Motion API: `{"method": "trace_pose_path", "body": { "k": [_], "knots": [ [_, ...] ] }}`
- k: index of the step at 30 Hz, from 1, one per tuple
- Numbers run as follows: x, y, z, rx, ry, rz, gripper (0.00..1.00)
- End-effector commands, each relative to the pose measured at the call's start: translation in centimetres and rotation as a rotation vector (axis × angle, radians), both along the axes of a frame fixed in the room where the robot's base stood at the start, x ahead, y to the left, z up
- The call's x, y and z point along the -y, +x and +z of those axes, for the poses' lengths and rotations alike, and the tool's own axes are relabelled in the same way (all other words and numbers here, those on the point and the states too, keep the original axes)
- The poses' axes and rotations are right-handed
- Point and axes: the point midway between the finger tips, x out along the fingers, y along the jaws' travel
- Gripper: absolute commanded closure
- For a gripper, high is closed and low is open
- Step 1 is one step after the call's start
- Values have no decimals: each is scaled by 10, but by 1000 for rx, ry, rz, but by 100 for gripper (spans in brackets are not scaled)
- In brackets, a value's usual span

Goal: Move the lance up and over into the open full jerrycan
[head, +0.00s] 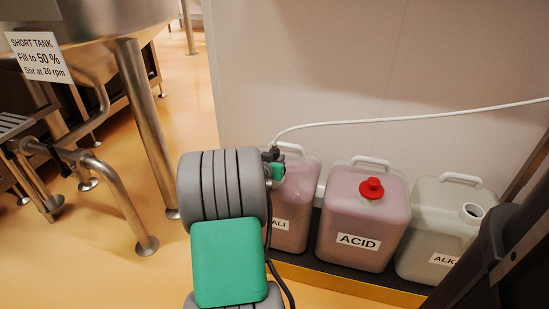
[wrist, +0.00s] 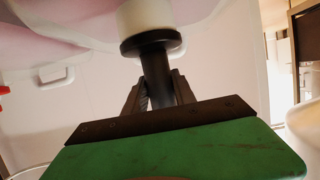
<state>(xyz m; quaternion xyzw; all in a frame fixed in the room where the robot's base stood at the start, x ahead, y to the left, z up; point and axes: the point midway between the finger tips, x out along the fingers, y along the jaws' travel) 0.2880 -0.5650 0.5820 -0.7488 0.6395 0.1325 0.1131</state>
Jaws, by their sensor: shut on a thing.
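My gripper (wrist: 159,90) is shut on the dark upper part of the lance (wrist: 157,62). A wide dark collar and a pale round part lie beyond the fingers in the wrist view. In the head view my gripper (head: 271,160) is at the left pink-tinted jerrycan (head: 295,205), whose label ends in "ALI"; my arm hides its mouth. I cannot tell how deep the lance sits in it. A white hose (head: 400,119) runs right from the lance head. The right jerrycan (head: 438,225), pale grey-green and labelled "ALK…", has an open mouth (head: 473,212).
The ACID jerrycan (head: 360,215) with a red cap (head: 371,188) stands between the two others. All stand on a dark, yellow-edged base (head: 345,285) before a pale wall (head: 350,60). A steel tank (head: 95,20) with legs is at left. A dark frame edges the right.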

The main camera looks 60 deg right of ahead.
Motion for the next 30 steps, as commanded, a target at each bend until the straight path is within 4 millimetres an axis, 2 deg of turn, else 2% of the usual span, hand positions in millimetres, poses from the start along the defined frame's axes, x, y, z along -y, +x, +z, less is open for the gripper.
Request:
{"method": "trace_pose_path", "body": {
  "k": [6, 7, 15, 24, 26, 30],
  "knots": [
    [1, 0, 3, 2, -5, 0, 100],
    [1, 0, 3, 2, -5, 0, 66],
    [0, 0, 2, 0, -2, 0, 44],
    [-3, 0, 1, -1, 3, 0, 43],
    [-10, -1, 5, -1, 2, 1, 43],
    [-35, -4, 18, -1, -1, 4, 43]
  ]
}}
